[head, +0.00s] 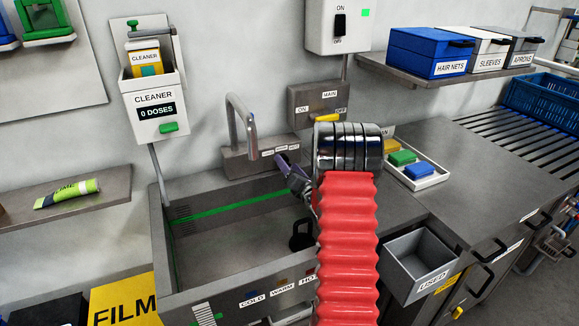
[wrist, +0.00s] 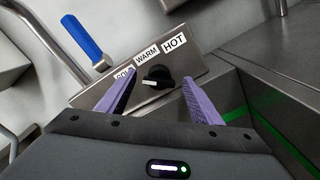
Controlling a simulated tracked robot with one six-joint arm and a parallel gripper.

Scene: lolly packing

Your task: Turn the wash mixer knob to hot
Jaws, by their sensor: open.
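The wash mixer knob (wrist: 157,76) is a small black round knob on a steel panel (wrist: 193,66) labelled COLD, WARM and HOT. Its white mark faces left in the wrist view, toward the COLD side; the COLD label is partly covered by a finger. My gripper (wrist: 159,80) is open, with one purple finger on each side of the knob. I cannot tell whether the fingers touch it. In the head view my gripper (head: 288,168) is at the labelled mixer block (head: 237,163) behind the sink, and the knob itself is hidden there.
The grey tap (head: 240,122) rises left of my gripper. The steel sink (head: 160,235) lies below it. A blue-handled lever (wrist: 82,38) stands near the panel in the wrist view. A MAIN switch box (head: 318,101) with a yellow handle is on the wall above.

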